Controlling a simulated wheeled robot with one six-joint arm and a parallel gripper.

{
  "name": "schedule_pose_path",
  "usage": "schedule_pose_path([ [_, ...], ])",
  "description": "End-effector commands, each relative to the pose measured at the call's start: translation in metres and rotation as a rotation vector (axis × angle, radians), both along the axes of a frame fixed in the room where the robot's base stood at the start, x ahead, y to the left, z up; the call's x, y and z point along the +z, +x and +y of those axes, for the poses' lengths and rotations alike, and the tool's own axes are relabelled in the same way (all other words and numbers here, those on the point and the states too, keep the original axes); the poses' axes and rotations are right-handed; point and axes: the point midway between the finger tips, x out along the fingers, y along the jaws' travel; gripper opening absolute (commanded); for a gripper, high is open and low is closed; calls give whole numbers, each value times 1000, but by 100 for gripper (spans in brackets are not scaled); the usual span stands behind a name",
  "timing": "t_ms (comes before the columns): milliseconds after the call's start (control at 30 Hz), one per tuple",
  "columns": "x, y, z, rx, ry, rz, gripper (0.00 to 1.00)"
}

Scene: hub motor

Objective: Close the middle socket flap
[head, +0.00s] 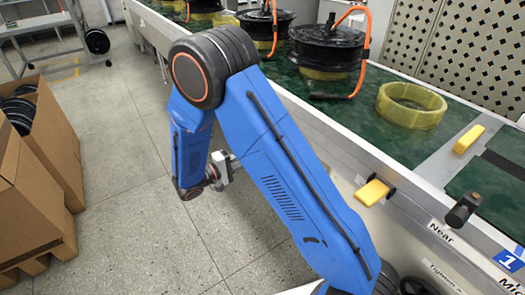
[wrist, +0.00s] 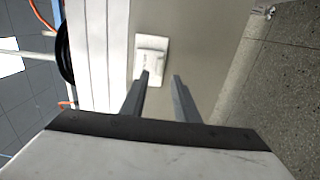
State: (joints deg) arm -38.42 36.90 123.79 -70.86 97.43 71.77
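A white socket with a flap (wrist: 151,58) is on the beige side panel, in the upper middle of the wrist view. It is the only socket I can make out, so I cannot tell whether it is the middle one. How far its flap stands open is not clear. My gripper (wrist: 161,76) has its two grey fingers apart with nothing between them. The left fingertip appears close to the socket's lower edge; contact cannot be told. In the head view my gripper (head: 222,168) is partly hidden by my blue arm, beside the conveyor's side, and the socket is not visible.
The conveyor (head: 340,130) runs along the right, carrying black reels (head: 328,45) with orange hoses and a yellow ring (head: 411,105). A yellow piece (head: 372,192) juts from its side. Cardboard boxes (head: 40,170) stand at left. The floor between is clear.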

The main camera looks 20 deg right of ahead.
Motion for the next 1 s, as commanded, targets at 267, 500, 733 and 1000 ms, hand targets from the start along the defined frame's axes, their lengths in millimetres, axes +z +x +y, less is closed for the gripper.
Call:
schedule_pose_path([
  [267,-1,-17,54,3,-1,0,28],
  [500,-2,-28,87,1,0,0,28],
  [733,-2,-32,97,1,0,1,28],
  [1000,-2,-32,98,0,0,1,28],
])
